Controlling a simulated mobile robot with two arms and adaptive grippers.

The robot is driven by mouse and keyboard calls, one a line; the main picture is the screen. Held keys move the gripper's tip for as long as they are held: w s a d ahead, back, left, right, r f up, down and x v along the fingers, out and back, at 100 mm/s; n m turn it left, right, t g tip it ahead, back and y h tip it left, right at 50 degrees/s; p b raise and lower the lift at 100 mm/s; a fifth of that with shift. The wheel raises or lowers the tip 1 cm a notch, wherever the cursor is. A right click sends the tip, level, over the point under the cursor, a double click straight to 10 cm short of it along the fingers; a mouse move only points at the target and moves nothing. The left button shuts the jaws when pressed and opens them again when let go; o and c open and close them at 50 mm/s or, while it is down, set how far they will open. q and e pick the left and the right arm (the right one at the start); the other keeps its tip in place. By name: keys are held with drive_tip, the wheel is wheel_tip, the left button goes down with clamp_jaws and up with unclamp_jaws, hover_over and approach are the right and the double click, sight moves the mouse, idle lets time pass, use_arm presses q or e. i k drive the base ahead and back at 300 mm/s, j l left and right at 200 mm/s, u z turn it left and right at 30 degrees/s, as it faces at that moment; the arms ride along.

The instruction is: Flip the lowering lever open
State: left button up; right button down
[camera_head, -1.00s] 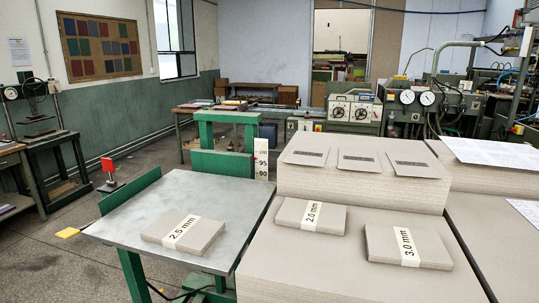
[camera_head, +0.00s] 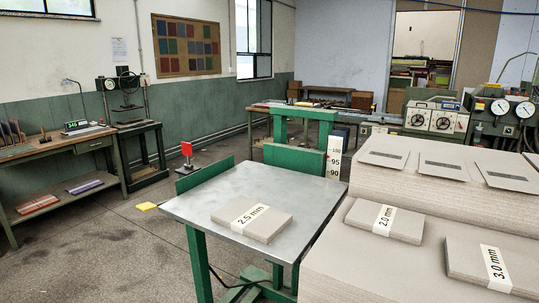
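A grey-topped table (camera_head: 200,199) on green legs stands in the middle, with a green upright frame (camera_head: 295,160) behind it. A small yellow tab (camera_head: 145,206) sticks out at the table's left side. A red plate (camera_head: 186,149) on a thin post rises from a dark base behind the table's left side. Neither is labelled, so I cannot tell which one, if either, is the lowering lever. A scale marked 100, 95 and 90 (camera_head: 334,158) stands at the frame's right side. Neither of my grippers is in view.
A board bundle labelled 2.5 mm (camera_head: 252,219) lies on the table. Large greyboard stacks (camera_head: 390,270) with bundles labelled 2.0 mm (camera_head: 385,220) and 3.0 mm (camera_head: 490,265) fill the right. A workbench (camera_head: 60,150) stands left. The floor (camera_head: 110,240) between is open.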

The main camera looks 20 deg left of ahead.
sight(186, 147)
drive_tip(key=i+j, duration=0.1)
drive_tip(key=j, duration=0.3)
drive_tip(key=i+j, duration=0.15)
drive_tip(key=j, duration=0.25)
drive_tip(key=i+j+u, duration=0.1)
drive_tip(key=j, duration=0.3)
drive_tip(key=i+j, duration=0.1)
drive_tip(key=j, duration=0.3)
